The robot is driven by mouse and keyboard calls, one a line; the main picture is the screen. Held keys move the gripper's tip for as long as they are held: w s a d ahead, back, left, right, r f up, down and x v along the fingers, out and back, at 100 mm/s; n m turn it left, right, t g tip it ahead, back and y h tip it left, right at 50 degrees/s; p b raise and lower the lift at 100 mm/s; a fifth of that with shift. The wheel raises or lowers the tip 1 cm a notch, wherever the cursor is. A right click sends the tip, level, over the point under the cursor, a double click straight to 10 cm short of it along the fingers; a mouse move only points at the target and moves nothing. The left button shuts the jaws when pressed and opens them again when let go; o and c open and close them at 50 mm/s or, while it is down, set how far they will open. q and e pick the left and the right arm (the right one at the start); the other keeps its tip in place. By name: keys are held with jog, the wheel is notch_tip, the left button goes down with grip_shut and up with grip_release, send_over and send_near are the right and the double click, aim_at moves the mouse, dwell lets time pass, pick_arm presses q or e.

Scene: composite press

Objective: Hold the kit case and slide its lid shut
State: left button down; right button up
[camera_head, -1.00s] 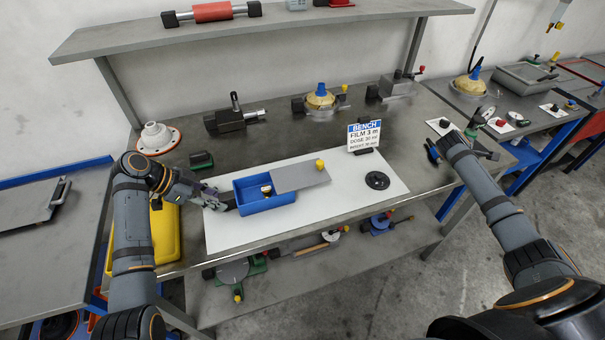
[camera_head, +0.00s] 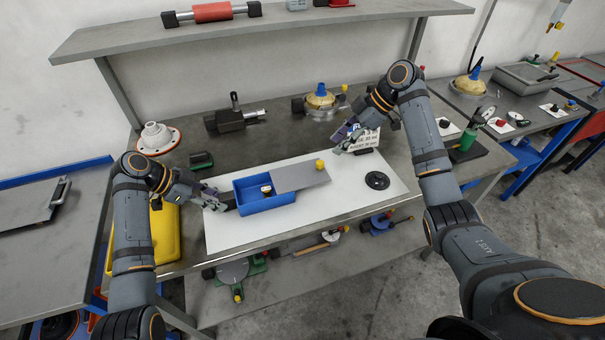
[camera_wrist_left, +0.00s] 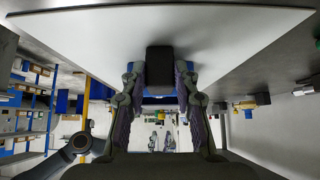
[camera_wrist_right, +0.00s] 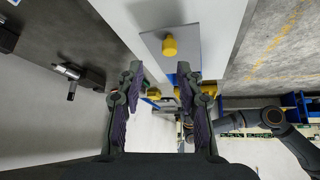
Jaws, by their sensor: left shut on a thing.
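The kit case (camera_head: 268,205) is an open blue box on the white mat. Its grey lid (camera_head: 292,178) lies off to the right, leaving the left part open, with a small item visible inside. A yellow knob (camera_head: 319,164) stands on the lid's right end and shows in the right wrist view (camera_wrist_right: 169,46). My left gripper (camera_head: 224,204) is shut on a dark block at the case's left end; the block (camera_wrist_left: 160,68) sits between the fingers in the left wrist view. My right gripper (camera_head: 338,148) is open and empty, above the mat, right of and behind the knob.
The white mat (camera_head: 230,237) has free room in front of the case. A black disc (camera_head: 377,180) lies to the right. The bench sign (camera_head: 368,141) stands behind, partly hidden by my right gripper. A yellow tray (camera_head: 165,240) is at the left.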

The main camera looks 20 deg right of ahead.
aim_at(323, 162)
jog(key=shift+n+g, duration=0.3)
jog(key=shift+s+x, duration=0.15)
jog(key=shift+x, duration=1.1)
jog(key=shift+s+x, duration=0.2)
jog(key=shift+x, duration=1.1)
jog(key=shift+s+x, duration=0.15)
jog(key=shift+x, duration=1.1)
jog(key=shift+a, duration=0.15)
grip_shut()
jog(key=shift+s+a, duration=0.15)
jog(key=shift+a, duration=5.2)
jog(key=shift+o, duration=1.2)
grip_release()
